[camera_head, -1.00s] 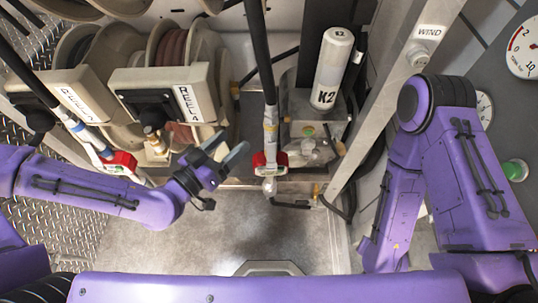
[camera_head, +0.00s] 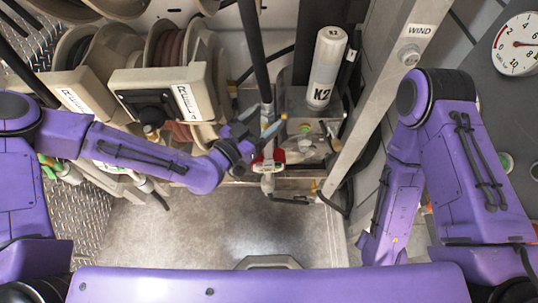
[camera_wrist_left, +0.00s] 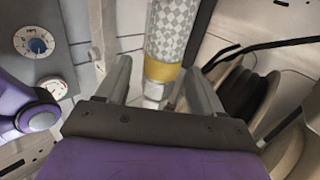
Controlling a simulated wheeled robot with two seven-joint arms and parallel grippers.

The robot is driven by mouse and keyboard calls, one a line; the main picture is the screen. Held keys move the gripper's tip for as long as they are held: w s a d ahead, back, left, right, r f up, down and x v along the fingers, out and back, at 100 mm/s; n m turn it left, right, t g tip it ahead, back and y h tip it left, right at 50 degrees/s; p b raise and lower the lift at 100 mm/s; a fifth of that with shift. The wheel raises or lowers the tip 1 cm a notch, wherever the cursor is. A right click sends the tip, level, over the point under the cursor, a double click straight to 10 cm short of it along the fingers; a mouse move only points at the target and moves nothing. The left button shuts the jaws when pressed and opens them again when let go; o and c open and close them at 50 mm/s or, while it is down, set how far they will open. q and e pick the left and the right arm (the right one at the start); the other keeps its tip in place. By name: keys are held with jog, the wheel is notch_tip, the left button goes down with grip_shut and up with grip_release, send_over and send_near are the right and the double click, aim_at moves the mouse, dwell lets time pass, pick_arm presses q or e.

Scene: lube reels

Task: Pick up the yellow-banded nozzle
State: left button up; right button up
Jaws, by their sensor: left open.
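The yellow-banded nozzle (camera_head: 267,183) hangs upright on a dark hose in the middle of the head view, with a red part near its lower end. In the left wrist view, the nozzle's yellow band (camera_wrist_left: 162,72) shows below a checkered grip, with a silver fitting under it. My left gripper (camera_head: 262,122) is open at the nozzle and hides part of it. In the left wrist view its fingers (camera_wrist_left: 158,78) stand on either side of the band, with gaps visible on both sides. My right arm shows at the right, but its gripper is not in view.
Hose reels (camera_head: 180,92) stand at the upper left. A white K2 canister (camera_head: 327,75) and a metal box with fittings (camera_head: 305,125) are just right of the nozzle. A slanted metal post (camera_head: 370,120) stands further right. The floor (camera_head: 215,225) below is clear.

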pick_arm(q)
jog(key=shift+s, duration=0.1)
grip_shut()
dwell(1.2)
